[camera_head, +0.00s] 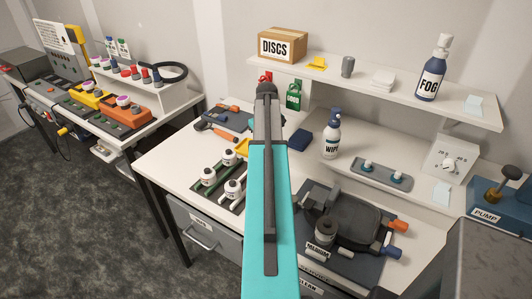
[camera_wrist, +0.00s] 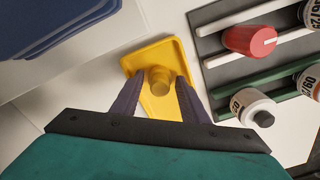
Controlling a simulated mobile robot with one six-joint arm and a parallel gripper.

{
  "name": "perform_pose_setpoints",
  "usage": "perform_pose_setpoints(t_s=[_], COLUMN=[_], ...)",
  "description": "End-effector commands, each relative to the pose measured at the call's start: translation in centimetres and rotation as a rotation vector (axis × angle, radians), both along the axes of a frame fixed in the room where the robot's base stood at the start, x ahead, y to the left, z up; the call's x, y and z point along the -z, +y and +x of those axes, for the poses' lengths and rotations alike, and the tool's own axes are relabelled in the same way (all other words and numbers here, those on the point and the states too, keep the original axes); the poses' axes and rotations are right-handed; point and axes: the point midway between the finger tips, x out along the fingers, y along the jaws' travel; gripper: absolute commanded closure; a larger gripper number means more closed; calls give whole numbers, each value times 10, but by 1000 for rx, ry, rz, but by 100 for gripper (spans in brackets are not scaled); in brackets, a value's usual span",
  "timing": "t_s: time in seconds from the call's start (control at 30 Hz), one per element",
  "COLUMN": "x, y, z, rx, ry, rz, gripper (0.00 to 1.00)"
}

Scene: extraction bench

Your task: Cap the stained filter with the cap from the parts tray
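A small yellow tray (camera_wrist: 160,50) lies on the white bench in the wrist view, with a short yellow cylinder, perhaps the cap (camera_wrist: 159,80), on it. My gripper (camera_wrist: 159,84) is open, its dark fingers on either side of the cylinder with gaps showing. I cannot tell how high they are above the tray. In the head view part of the yellow tray (camera_head: 242,147) shows beside my teal arm, which hides the gripper. A rack (camera_wrist: 215,68) beside the tray holds white labelled filters (camera_wrist: 248,107) and a red cylinder (camera_wrist: 250,40). I cannot tell which filter is stained.
A dark respirator (camera_head: 345,215) lies on a mat right of my arm. A wipe bottle (camera_head: 332,135) and a dark blue block (camera_head: 300,140) stand behind. A shelf (camera_head: 400,88) runs along the wall. A bench with orange devices (camera_head: 125,112) is at left.

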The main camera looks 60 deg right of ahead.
Motion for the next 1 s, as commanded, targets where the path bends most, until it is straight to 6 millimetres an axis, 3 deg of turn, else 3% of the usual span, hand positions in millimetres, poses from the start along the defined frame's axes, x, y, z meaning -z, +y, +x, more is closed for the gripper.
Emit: perform_pose_setpoints(t_s=[0.03, 0.23, 1.0], x=[0, 0, -33], y=[0, 0, 0], z=[0, 0, 0], rx=[0, 1, 0], ry=[0, 0, 0], rz=[0, 0, 0], gripper=[66, 98, 99])
